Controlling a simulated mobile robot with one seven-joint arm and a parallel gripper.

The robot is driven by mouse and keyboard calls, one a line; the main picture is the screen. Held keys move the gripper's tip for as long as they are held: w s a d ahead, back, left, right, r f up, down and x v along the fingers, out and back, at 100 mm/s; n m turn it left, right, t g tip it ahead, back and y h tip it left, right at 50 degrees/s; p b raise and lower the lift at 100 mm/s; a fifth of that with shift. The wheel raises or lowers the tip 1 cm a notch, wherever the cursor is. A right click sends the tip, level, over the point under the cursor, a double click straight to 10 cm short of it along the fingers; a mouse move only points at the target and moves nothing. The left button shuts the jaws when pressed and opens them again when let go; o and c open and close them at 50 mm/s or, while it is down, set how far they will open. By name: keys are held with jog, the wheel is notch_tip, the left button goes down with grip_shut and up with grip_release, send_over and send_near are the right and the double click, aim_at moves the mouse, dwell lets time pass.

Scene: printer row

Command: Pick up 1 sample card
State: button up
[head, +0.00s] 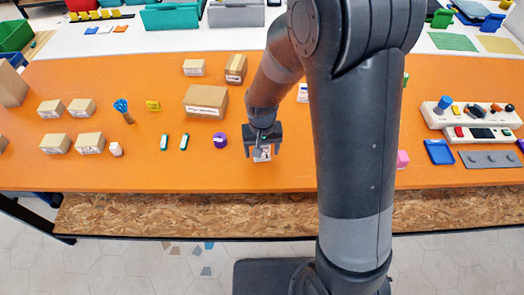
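My gripper (262,152) is over the front middle of the orange table, pointing down, with its two dark fingers spread apart. A small white piece with dark and reddish marks (262,155) shows between and below the fingers. It may be the sample card, but it is too small and too covered to be sure. I see no clear contact between the fingers and it. Part of it is hidden by the gripper, and I cannot tell its height above the table.
A purple round item (220,140) lies just left of my gripper. Two green-and-white items (164,142) lie further left, near several cardboard boxes (206,101). My arm hides part of the table.

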jog(key=c, duration=1.1)
jog(key=shift+r, duration=0.1)
